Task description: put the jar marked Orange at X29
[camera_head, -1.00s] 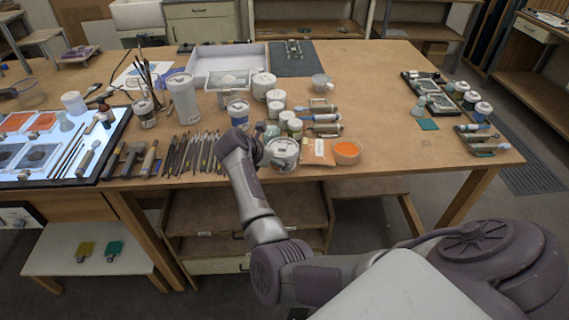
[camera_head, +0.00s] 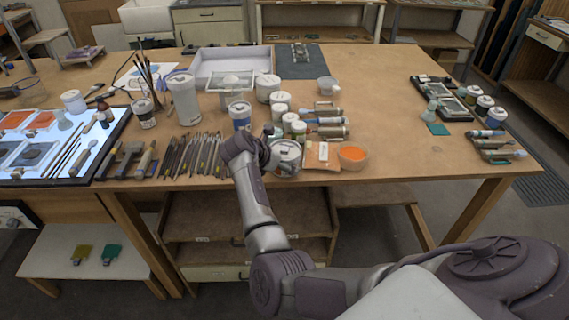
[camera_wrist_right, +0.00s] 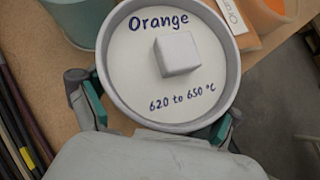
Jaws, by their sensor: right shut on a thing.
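The jar marked Orange (camera_head: 286,158) stands near the front edge of the table. In the right wrist view its round white lid (camera_wrist_right: 135,75) reads "Orange" and "620 to 650 °C", with a pale square knob in the middle. My right gripper (camera_wrist_right: 153,105) is shut on this jar, with a green-padded finger on either side of it. In the head view the right gripper (camera_head: 272,155) is at the jar's left side and partly covers it. I cannot read an X29 mark in either view. My left gripper is not in view.
An orange packet (camera_head: 318,155) and a bowl of orange powder (camera_head: 352,157) are just right of the jar. Several white jars stand behind it. Brushes and tools (camera_head: 195,155) lie to the left. The table's middle right (camera_head: 390,120) is clear. Several jars (camera_head: 485,103) stand at the far right.

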